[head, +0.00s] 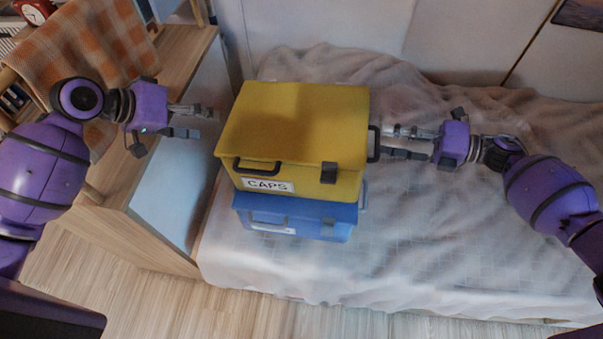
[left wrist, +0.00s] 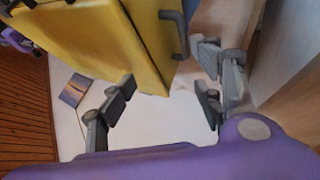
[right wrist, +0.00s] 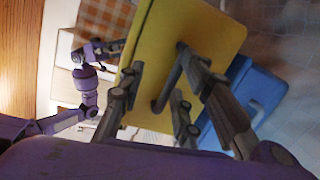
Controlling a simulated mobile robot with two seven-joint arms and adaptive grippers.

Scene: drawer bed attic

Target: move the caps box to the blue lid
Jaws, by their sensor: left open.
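The caps box (head: 290,122) is yellow, with a CAPS label and dark handles on its front and right side. It sits above the blue box (head: 300,217), whose lid is mostly hidden under it. The blue box also shows in the right wrist view (right wrist: 250,90). My left gripper (head: 203,121) is open and empty, a little left of the caps box. In the left wrist view a dark handle (left wrist: 178,32) of the box lies ahead of its fingers. My right gripper (head: 386,141) is open, with its fingers around the right side handle (right wrist: 172,78).
Both boxes are on a bed with a rumpled pale cover (head: 440,240). A wooden cabinet (head: 180,190) with an orange checked cloth (head: 85,45) stands at the left. The bed is clear right of the boxes. A white wall (head: 470,35) is behind.

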